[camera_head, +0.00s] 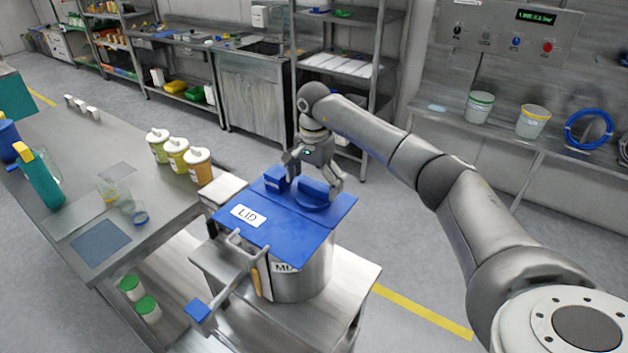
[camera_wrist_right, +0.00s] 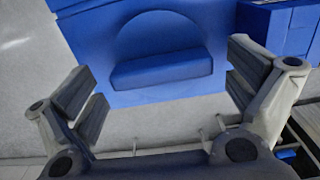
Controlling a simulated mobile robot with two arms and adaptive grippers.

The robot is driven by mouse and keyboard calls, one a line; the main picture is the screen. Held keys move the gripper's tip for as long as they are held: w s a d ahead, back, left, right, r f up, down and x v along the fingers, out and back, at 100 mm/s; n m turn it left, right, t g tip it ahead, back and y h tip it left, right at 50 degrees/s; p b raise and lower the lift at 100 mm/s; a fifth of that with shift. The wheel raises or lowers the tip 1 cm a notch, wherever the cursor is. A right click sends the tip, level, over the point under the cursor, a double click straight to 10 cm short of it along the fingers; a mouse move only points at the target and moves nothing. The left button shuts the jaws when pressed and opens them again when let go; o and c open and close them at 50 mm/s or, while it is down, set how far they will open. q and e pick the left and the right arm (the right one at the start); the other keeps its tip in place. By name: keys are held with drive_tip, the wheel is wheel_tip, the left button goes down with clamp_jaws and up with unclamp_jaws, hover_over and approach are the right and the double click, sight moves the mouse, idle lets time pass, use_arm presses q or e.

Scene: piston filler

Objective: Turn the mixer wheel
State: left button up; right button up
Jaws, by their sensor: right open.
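The mixer is a steel pot (camera_head: 305,272) with a blue lid marked LID (camera_head: 282,222). A round blue wheel (camera_head: 312,203) with a raised bar across it sits on the back right of the lid. It also shows in the wrist view (camera_wrist_right: 163,45), with its bar (camera_wrist_right: 162,71) lying across the picture. My right gripper (camera_head: 315,178) points down over the wheel, its fingers apart on either side of it. In the wrist view, the open jaws (camera_wrist_right: 160,78) have no visible contact with the bar. My left gripper is not in view.
A blue block (camera_head: 276,178) stands on the lid beside the wheel. A lever with a blue pad (camera_head: 197,310) sticks out in front of the pot. The steel table (camera_head: 75,185) at left holds several jars and bottles. Open floor (camera_head: 420,275) lies to the right.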

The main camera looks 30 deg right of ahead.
drive_tip(key=shift+f, duration=0.1)
drive_tip(key=c, duration=0.9)
drive_tip(key=shift+c, duration=0.2)
drive_tip(key=m+b, duration=0.1)
drive_tip(key=m, duration=0.3)
drive_tip(key=shift+m, duration=0.3)
drive_tip(key=m+b, duration=0.1)
drive_tip(key=m, duration=1.2)
drive_tip(key=shift+m+b, duration=0.3)
drive_tip(key=m, duration=0.6)
